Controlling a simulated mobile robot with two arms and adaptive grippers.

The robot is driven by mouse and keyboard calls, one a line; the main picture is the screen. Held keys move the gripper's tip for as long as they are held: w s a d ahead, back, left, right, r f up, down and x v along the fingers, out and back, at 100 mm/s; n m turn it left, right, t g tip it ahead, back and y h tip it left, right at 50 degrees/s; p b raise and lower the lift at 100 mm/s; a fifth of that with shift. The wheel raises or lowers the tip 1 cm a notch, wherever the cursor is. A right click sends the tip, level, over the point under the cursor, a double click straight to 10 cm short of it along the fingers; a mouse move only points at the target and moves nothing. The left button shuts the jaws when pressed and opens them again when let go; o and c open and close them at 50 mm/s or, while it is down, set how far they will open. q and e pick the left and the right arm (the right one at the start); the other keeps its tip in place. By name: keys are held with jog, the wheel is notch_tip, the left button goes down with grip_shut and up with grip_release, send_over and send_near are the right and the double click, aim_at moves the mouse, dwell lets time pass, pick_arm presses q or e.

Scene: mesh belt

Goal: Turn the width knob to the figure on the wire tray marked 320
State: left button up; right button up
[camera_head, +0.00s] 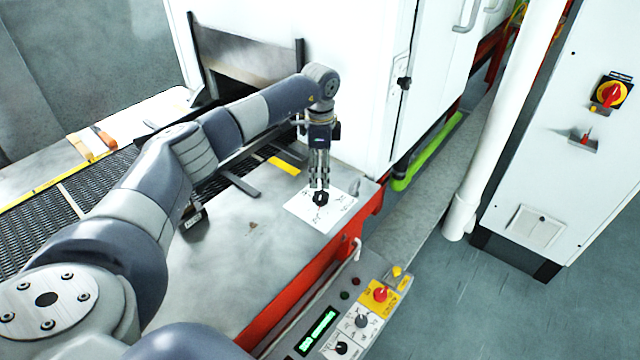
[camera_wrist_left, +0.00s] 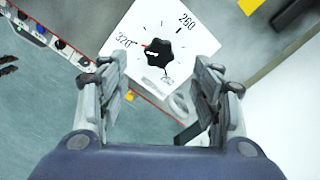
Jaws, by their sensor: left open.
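The black width knob (camera_head: 320,198) sits on a white dial plate (camera_head: 336,208) on the grey machine top. In the left wrist view the knob (camera_wrist_left: 158,53) is black and lobed, with figures 320 and 260 readable around it on the plate (camera_wrist_left: 203,40). A third figure below it is too small to read. A small red mark shows at the knob's left side, toward 320. My left gripper (camera_head: 319,186) points down over the knob, open, its fingers (camera_wrist_left: 163,68) to either side of it in the wrist view. I cannot tell contact. No wire tray marked 320 is identifiable.
A control panel (camera_head: 328,345) with a green display, knobs and a red button (camera_head: 380,294) stands in front. The mesh belt (camera_head: 30,228) lies left. A white machine housing (camera_head: 350,80) rises behind the plate. A white pipe (camera_head: 500,120) stands right.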

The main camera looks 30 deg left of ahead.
pick_arm(q)
jog(key=shift+r, duration=2.1)
